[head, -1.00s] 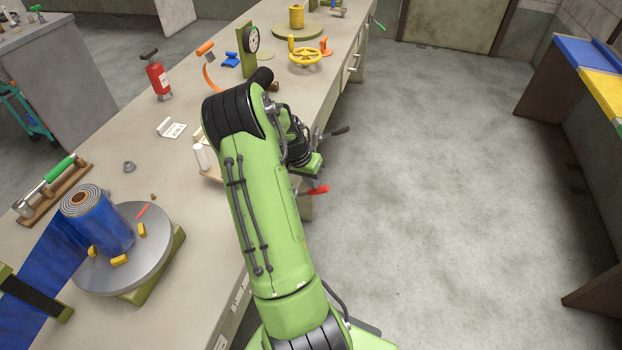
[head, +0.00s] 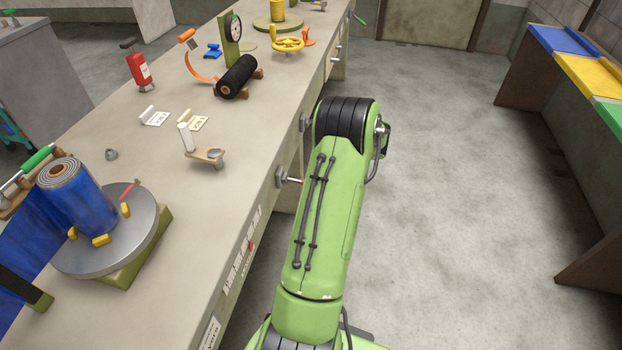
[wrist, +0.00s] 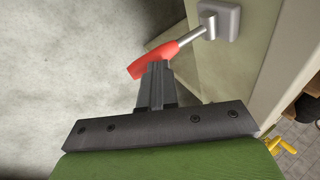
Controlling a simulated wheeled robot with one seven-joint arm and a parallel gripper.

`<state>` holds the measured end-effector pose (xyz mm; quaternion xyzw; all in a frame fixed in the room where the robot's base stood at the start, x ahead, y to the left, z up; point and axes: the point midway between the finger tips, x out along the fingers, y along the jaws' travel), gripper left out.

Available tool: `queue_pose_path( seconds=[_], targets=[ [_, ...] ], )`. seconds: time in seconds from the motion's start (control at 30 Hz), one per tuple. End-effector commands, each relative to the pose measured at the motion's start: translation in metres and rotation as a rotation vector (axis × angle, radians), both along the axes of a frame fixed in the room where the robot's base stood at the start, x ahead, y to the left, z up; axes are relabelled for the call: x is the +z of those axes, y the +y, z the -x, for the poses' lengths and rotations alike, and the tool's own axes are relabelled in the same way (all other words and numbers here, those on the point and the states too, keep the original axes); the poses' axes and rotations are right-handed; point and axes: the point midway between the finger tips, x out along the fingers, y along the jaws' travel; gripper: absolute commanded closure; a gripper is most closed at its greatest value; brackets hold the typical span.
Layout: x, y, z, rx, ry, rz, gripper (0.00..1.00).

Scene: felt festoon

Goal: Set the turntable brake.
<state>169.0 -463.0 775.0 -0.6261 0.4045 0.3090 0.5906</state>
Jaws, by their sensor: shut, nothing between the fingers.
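A lever with a red grip (wrist: 152,61) and a metal rod comes out of a grey square mount (wrist: 218,20) on the bench's front face in the wrist view. In the head view its mount (head: 281,177) shows beside my arm, which hides most of the grip. My gripper (wrist: 155,68) is shut and empty, its fingertips right at the red grip; I cannot tell whether they touch. The head view hides my gripper behind my arm. The grey turntable disc (head: 142,237) carries a blue roll (head: 73,205) and yellow blocks at the lower left.
The bench (head: 190,235) runs along the left. On it stand a bracket (head: 205,155), a black roll (head: 237,77), a red extinguisher-like bottle (head: 139,70) and a yellow handwheel (head: 288,45). A printed scale with a small red marker (head: 251,246) is on its front.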

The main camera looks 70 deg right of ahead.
Motion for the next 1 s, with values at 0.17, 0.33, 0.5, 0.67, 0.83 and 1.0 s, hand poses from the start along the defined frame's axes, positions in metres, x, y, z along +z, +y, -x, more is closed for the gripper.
queue_pose_path(
  seconds=[0.17,0.33,0.5,0.67,0.83,1.0],
  targets=[
    [-0.021,-0.003,0.006,-0.005,-0.161,-0.028,1.0],
    [-0.033,-0.003,0.005,0.001,-0.167,-0.028,1.0],
    [-0.045,-0.003,0.005,0.001,-0.164,-0.026,1.0],
    [-0.052,-0.002,0.004,0.001,-0.164,-0.028,1.0],
    [-0.056,-0.002,0.003,0.001,-0.163,-0.027,1.0],
    [-0.058,-0.002,0.002,0.001,-0.162,-0.027,1.0]
  ],
)
